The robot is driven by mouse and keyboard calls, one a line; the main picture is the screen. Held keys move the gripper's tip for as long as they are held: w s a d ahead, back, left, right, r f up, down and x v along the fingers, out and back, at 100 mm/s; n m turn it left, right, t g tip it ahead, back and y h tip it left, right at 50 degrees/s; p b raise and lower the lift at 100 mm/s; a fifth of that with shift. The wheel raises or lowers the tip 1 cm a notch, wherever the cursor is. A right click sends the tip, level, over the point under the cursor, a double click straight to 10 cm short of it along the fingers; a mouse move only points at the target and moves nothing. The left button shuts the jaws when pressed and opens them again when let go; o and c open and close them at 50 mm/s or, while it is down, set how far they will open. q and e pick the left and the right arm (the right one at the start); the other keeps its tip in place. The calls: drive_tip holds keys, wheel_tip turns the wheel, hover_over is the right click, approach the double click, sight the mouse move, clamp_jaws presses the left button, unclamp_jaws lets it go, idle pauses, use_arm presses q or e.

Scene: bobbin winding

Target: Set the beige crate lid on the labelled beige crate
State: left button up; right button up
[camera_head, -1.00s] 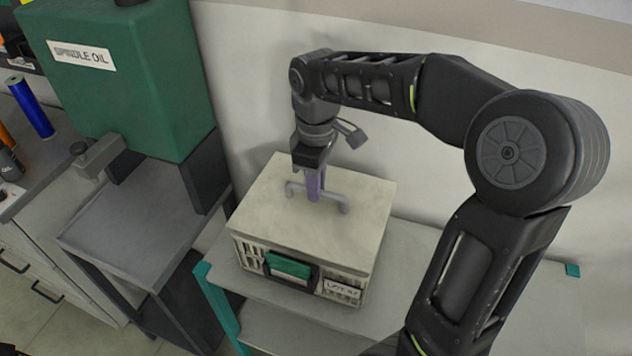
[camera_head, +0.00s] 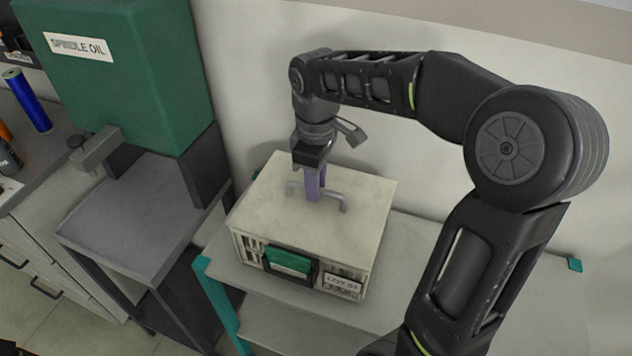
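The beige crate (camera_head: 250,247) stands on a shelf-like table, with a white label (camera_head: 342,284) and a green and black latch or handle on its front. The beige lid (camera_head: 272,198) lies flat on top of the crate and lines up with its edges as far as I can see. A grey bar handle (camera_head: 335,199) rises from the lid. My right gripper (camera_head: 316,192) points down at the handle, its two purple fingers on either side of the bar with a small gap between them; it looks open. My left gripper is out of view.
The light table (camera_head: 400,290) with teal legs has free room right of the crate. A green spindle oil tank (camera_head: 135,75) stands on a dark grey stand at left. A blue cylinder (camera_head: 28,100) is on the far-left counter. A wall is behind.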

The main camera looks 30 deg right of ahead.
drive_tip(key=shift+o, duration=1.4)
wheel_tip(320, 180, up, 8)
drive_tip(key=shift+f, duration=0.1)
idle(0.4)
